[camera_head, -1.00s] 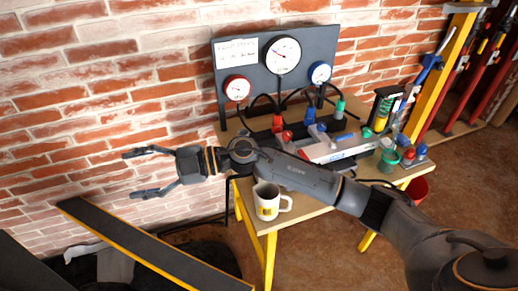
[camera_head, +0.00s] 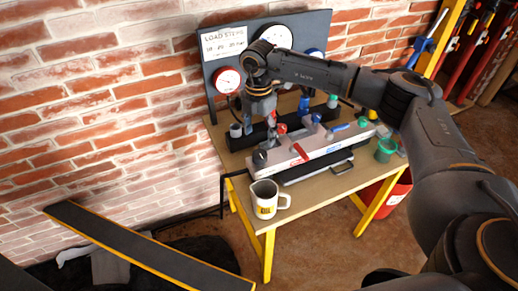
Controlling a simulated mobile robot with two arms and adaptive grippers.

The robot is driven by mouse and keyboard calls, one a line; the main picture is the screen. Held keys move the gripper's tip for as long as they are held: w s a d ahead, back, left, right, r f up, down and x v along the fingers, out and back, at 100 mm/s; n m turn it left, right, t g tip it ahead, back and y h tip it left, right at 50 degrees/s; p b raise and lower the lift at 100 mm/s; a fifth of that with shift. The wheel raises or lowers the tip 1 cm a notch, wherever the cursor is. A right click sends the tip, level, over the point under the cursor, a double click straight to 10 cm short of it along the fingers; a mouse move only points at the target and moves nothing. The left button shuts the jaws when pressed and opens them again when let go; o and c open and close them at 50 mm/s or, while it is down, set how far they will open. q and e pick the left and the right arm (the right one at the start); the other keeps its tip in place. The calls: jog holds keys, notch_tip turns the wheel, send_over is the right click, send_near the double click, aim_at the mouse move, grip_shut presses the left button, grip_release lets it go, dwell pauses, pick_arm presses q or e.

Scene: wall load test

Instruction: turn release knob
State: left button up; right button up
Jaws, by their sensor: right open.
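My right gripper (camera_head: 261,132) points down over the back left of the bench, in front of the gauge board (camera_head: 222,50). Its fingers are open and dark against the equipment, so contact cannot be told. Below it a grey-white hydraulic unit (camera_head: 325,143) lies across the bench, with a black round knob (camera_head: 260,158) at its left end and a red lever (camera_head: 300,152) on top. A small red knob (camera_head: 282,128) and a blue one (camera_head: 316,118) stand behind it. Which one is the release knob cannot be told. My left gripper is not in view.
A white mug (camera_head: 265,200) stands at the bench's front left corner. A green cup (camera_head: 385,150) stands at the right end, with a red bucket (camera_head: 392,193) below. A red-rimmed gauge (camera_head: 227,80) shows on the board; my right arm partly covers the others. The brick wall is close behind.

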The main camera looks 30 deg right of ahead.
aim_at(259, 154)
notch_tip(259, 154, down, 8)
jog(key=shift+p, duration=0.6)
jog(key=shift+c, duration=0.4)
jog(key=c, duration=1.1)
